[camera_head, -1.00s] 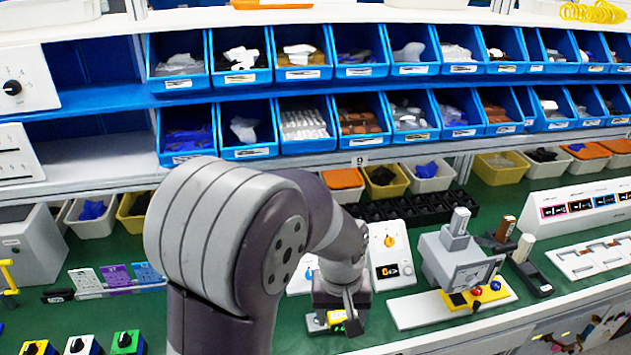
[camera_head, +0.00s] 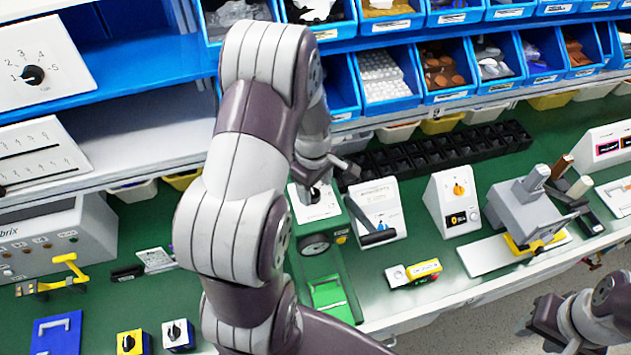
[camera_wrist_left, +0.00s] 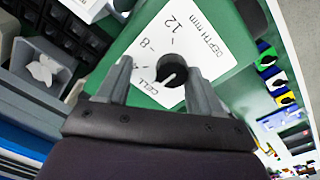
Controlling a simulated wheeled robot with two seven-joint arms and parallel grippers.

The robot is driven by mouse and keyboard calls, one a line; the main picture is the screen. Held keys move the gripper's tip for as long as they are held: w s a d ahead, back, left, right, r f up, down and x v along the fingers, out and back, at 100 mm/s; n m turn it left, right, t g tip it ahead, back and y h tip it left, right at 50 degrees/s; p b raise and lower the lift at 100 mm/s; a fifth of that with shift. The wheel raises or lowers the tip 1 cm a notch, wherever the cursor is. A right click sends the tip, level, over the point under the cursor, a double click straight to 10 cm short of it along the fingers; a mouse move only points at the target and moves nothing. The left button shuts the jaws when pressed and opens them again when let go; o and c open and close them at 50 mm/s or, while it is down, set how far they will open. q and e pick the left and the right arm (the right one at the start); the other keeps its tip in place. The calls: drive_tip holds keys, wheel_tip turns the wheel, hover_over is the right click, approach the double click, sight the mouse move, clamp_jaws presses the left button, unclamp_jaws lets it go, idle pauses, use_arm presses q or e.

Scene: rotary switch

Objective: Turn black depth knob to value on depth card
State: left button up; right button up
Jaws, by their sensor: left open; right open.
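The black depth knob (camera_wrist_left: 172,73) sits on a white dial plate (camera_wrist_left: 185,40) marked "DEPTH mm", with 8 and 12 legible. Its white mark points down-left, toward the lettering "CELL". My left gripper (camera_wrist_left: 158,66) is open, with one finger on each side of the knob; I cannot tell whether they touch it. In the head view my left gripper (camera_head: 328,170) is over the green machine's white top (camera_head: 322,211), with the knob partly hidden. A pale card (camera_head: 157,260) lies left of my arm, its text unreadable. My right gripper (camera_head: 545,318) is open and empty at lower right.
A white unit with a black lever (camera_head: 378,215) stands right of the green machine (camera_head: 330,290). A yellow switch box (camera_head: 424,270) lies in front. Blue bins and a black tray (camera_head: 440,150) are behind. Small knob boxes (camera_head: 178,335) stand at front left.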

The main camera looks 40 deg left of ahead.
use_arm(q)
drive_tip(key=shift+s+d+r, duration=0.1)
drive_tip(key=shift+s+d, duration=0.05)
drive_tip(key=shift+d, duration=0.5)
drive_tip(key=shift+s+r, duration=0.3)
drive_tip(key=shift+s, duration=0.55)
drive_tip(key=shift+c, duration=0.9)
drive_tip(key=shift+a+f, duration=0.1)
drive_tip(key=shift+a, duration=0.2)
drive_tip(key=c, duration=0.5)
drive_tip(key=shift+w+a+f, duration=0.15)
drive_tip(key=shift+w, duration=0.1)
drive_tip(key=c, duration=0.4)
drive_tip(key=shift+o, duration=0.2)
drive_tip(key=shift+w, duration=0.1)
use_arm(e)
drive_tip(key=shift+s+d+r, duration=0.15)
drive_tip(key=shift+s+r, duration=0.05)
drive_tip(key=shift+s, duration=0.55)
